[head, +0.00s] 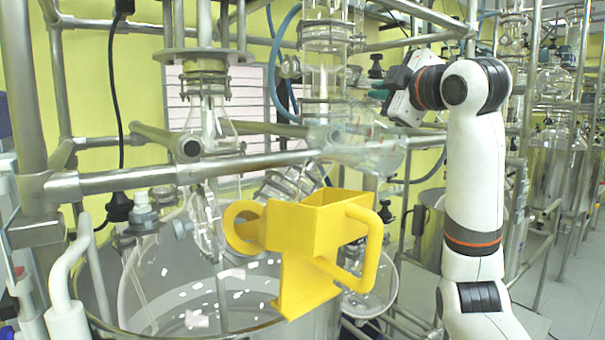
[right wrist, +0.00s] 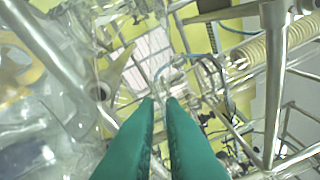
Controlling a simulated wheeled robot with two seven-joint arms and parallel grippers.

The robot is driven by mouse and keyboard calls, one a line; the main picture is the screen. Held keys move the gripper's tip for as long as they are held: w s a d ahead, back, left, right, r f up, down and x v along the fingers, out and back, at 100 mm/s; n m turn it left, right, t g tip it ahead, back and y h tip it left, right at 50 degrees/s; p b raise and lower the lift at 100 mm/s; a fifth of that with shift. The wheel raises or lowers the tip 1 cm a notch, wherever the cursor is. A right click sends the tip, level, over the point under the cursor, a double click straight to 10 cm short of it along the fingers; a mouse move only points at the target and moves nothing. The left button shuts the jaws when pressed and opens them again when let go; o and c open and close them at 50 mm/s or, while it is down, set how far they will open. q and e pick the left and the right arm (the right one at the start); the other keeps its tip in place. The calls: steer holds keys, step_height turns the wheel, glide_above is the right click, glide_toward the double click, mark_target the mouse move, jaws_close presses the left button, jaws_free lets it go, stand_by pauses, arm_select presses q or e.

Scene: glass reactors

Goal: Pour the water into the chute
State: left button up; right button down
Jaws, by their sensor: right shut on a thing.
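The yellow chute (head: 305,225) has a square open top and side handles, and sits on the rim of a large glass vessel (head: 190,285) in the head view. My right gripper (head: 378,92) is above the chute and to its right. It is shut on a clear glass container (head: 358,138), which appears tilted above the chute's top, apart from it. The right wrist view shows the green fingers (right wrist: 161,102) close together, with clear glass (right wrist: 190,72) at their tips. Water cannot be made out in the container. My left gripper is not in view.
Metal rails (head: 250,162) cross in front of the glass columns, close behind the chute. A glass column (head: 325,75) stands behind the container. Steel posts and further reactors (head: 560,155) stand at the right. Open floor (head: 570,300) shows at lower right.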

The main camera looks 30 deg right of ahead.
mark_target(345, 88)
steer(key=shift+w+a+r+n, duration=0.15)
steer(key=shift+a+r+n, duration=0.6)
steer(key=shift+a, duration=0.2)
steer(key=shift+w+a+r+n, duration=0.1)
steer(key=shift+a+r+n, duration=0.55)
steer(key=shift+a+r, duration=0.25)
stand_by(2.8)
steer(key=shift+w+a+r+n+t, duration=0.1)
steer(key=shift+a+r+n, duration=0.2)
steer(key=shift+a+n, duration=0.25)
steer(key=shift+w+a+r+n+t, duration=0.15)
steer(key=shift+a+r+n, duration=0.25)
steer(key=shift+a, duration=0.3)
steer(key=shift+w+a+r+n+t, duration=0.1)
steer(key=shift+a+r+n, duration=0.15)
steer(key=shift+a+n, duration=0.3)
stand_by(0.7)
